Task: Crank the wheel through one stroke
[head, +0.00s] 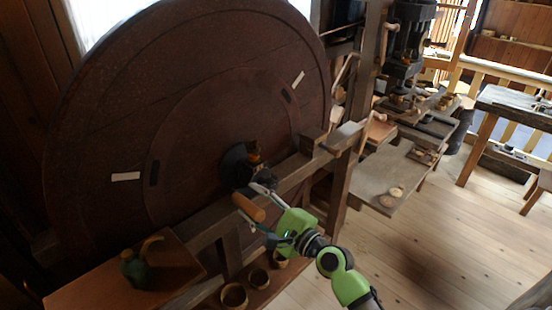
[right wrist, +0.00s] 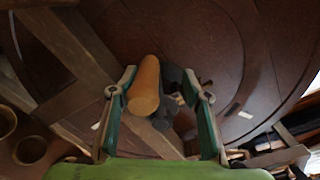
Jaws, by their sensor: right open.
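The large dark wooden wheel (head: 95,150) stands upright at the left of the head view and fills the back of the right wrist view (right wrist: 200,40). Its crank handle, an orange-brown wooden grip (head: 248,207), sticks out near the dark hub (head: 240,165). My right gripper (head: 254,203) is at the handle, its fingers spread around it. In the right wrist view the grip (right wrist: 145,86) lies between the open fingers (right wrist: 160,80), nearer the left one. Contact cannot be told. My left gripper is not in view.
A timber beam (head: 285,172) runs in front of the wheel. Small round bowls (head: 234,295) sit low below the beam. Shelves (head: 385,175) stand at right; the plank floor (head: 430,250) is open.

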